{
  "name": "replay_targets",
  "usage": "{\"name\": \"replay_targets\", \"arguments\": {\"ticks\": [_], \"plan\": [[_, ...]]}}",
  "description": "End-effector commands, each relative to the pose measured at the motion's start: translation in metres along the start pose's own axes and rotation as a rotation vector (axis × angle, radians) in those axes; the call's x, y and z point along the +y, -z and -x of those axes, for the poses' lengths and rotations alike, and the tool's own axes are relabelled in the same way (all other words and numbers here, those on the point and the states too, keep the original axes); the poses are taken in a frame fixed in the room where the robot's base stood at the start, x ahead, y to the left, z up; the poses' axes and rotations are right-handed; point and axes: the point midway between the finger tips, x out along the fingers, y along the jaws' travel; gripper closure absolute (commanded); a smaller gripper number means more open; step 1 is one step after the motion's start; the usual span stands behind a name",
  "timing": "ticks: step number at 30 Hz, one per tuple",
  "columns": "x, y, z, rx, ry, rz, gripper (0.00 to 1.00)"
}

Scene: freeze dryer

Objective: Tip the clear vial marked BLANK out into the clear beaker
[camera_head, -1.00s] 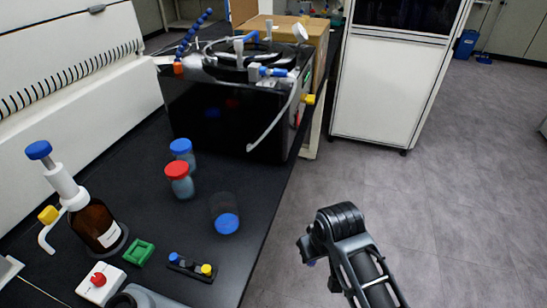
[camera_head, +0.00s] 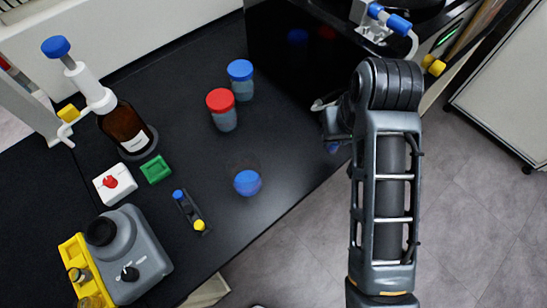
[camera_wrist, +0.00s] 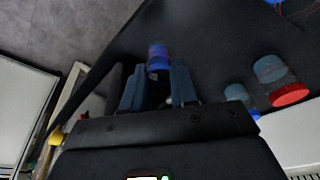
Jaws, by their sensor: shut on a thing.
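The clear beaker (camera_head: 247,183), with blue liquid at its bottom, stands on the black bench near its front edge. In the wrist view a blue shape (camera_wrist: 158,60), which looks like the beaker, shows beyond the fingertips. My gripper (camera_head: 333,135) is to the right of the beaker, at the bench edge, partly hidden behind my arm link. In the wrist view my gripper (camera_wrist: 158,88) is shut on a small, barely visible thing, taken as the clear vial. Its BLANK mark and contents cannot be read.
A red-capped jar (camera_head: 222,110) and a blue-capped jar (camera_head: 240,80) stand behind the beaker. A small dark rack (camera_head: 190,212) lies left of it. An amber dispenser bottle (camera_head: 124,127) and a grey device (camera_head: 127,255) are further left. Bare bench surrounds the beaker.

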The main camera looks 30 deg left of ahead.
Motion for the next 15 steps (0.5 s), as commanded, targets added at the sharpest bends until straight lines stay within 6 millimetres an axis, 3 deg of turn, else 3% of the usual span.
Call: {"name": "replay_targets", "arguments": {"ticks": [1,7,10,15], "plan": [[-0.02,0.011,0.01,0.004,0.01,0.046,1.0],[-0.078,0.029,0.028,-0.002,0.039,0.186,1.0],[-0.096,0.028,0.015,-0.008,0.047,0.227,1.0],[-0.099,0.021,-0.011,-0.007,0.048,0.238,1.0]]}}
